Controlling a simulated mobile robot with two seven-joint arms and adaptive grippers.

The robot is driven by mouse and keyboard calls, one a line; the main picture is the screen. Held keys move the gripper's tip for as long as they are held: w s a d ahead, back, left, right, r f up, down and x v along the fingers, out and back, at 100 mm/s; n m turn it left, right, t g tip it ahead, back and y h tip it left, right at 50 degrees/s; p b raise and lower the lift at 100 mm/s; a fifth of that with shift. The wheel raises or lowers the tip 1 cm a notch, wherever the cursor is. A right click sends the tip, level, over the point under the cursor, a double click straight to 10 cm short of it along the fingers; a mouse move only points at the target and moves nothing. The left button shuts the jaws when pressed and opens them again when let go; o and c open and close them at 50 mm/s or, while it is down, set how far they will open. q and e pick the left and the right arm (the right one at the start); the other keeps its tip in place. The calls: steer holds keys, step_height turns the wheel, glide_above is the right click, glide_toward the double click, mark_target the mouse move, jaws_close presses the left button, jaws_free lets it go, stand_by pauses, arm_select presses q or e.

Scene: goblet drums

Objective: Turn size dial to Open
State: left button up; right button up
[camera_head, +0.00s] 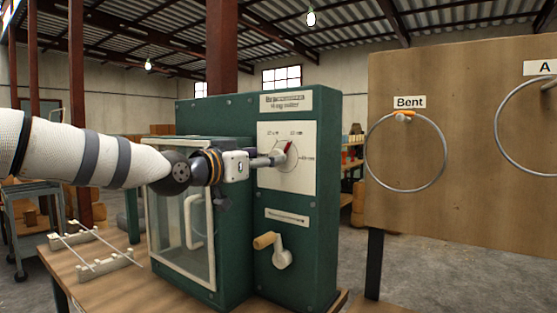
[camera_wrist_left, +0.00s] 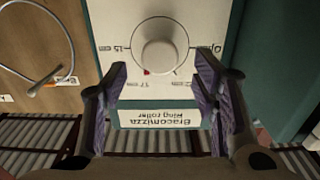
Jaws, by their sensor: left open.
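The size dial is a round pale knob (camera_wrist_left: 160,44) on a white panel (camera_head: 303,176) of the green ring roller (camera_head: 322,120). The wrist view shows it upside down, with "15 cm" on the left, "17 cm" nearby and a partly cut-off "Op" label on the right. A red pointer (camera_head: 288,147) points up and slightly right in the head view, on the 15/17 cm side. My left gripper (camera_head: 277,159) is open in front of the dial; its fingers (camera_wrist_left: 164,72) spread to either side of the knob. Contact cannot be told. My right gripper is not in view.
Below the dial is a crank with a wooden handle (camera_head: 265,240). A glass door (camera_head: 180,240) with a white handle (camera_head: 194,220) is left of the panel. Metal hoops, including the one labelled "Bent" (camera_head: 378,182), hang on a wooden board (camera_head: 460,215) at right.

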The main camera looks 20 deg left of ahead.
arm_select(q)
steer(key=x, duration=0.2)
steer(key=f+b+x, duration=0.1)
steer(key=x, duration=0.2)
steer(key=shift+f, duration=0.1)
steer(key=shift+w, duration=0.2)
steer(key=shift+r, duration=0.45)
steer(key=shift+c, duration=0.4)
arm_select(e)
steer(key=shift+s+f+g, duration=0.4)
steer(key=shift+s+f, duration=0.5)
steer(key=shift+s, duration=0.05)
arm_select(q)
steer(key=c, duration=1.1)
